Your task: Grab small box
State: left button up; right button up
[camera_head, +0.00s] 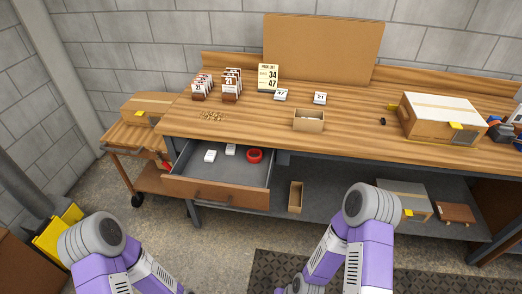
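A small open wooden box (309,125) stands upright on the workbench, right of centre and near the front edge. A second small open wooden box (295,197) sits lower down, on the shelf under the bench. The two look alike, and I cannot tell which one the task means. Nothing of mine touches either box. My purple and grey arms show at the bottom left and bottom centre-right, but both grippers are out of the picture.
The workbench (250,128) holds card stacks (231,86), a number sign (268,77) and a large carton (441,117). An open drawer (216,190) juts out at the front left, holding a red ring (255,155) and white pieces. A wooden cart (142,141) stands at the left.

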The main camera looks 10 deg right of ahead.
aim_at(312, 125)
jog(key=u, duration=1.5)
jog(key=i, duration=0.85)
jog(key=u, duration=1)
jog(key=i, duration=1)
jog(key=z, duration=3.25)
